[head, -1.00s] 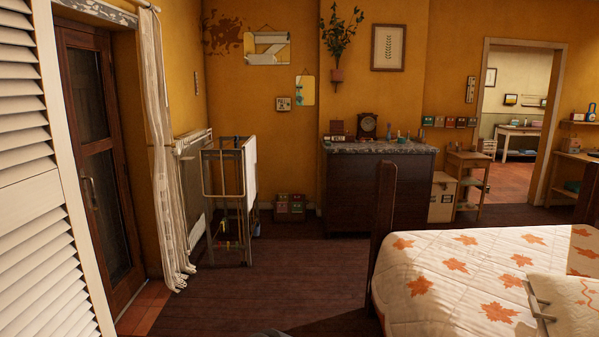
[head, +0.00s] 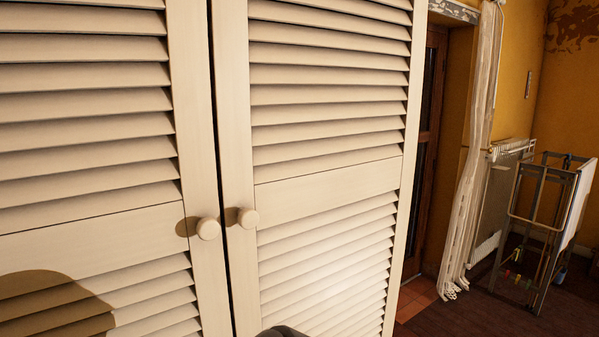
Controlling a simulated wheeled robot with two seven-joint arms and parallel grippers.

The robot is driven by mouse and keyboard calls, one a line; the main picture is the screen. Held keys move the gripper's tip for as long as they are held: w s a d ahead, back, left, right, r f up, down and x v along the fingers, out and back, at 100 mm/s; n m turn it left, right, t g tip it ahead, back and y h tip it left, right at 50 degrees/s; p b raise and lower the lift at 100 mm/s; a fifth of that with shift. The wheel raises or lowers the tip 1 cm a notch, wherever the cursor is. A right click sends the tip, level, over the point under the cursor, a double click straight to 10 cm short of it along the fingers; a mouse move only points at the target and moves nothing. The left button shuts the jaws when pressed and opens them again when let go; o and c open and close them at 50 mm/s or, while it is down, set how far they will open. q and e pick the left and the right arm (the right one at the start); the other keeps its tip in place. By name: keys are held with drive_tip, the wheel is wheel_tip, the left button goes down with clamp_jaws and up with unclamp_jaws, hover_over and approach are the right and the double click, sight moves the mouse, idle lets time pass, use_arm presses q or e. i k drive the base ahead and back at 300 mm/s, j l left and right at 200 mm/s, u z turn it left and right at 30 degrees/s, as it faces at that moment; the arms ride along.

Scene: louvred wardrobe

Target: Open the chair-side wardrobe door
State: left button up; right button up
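The white louvred wardrobe fills the left and middle of the head view. Its left door (head: 75,221) and right door (head: 330,184) are both shut, with a thin dark gap between them. Each has a round pale knob beside the gap: the left knob (head: 208,229) and the right knob (head: 249,218). No chair is in view, so I cannot tell which door is the chair-side one.
Right of the wardrobe are a dark wooden glazed door (head: 428,150), a pale curtain (head: 474,160) and a radiator (head: 496,205). A folding rack (head: 538,225) stands on the dark floor (head: 480,315) at the far right. Some floor before it is clear.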

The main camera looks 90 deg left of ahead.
sight(316, 104)
drive_tip(key=i+u, duration=0.1)
drive_tip(key=u, duration=3.95)
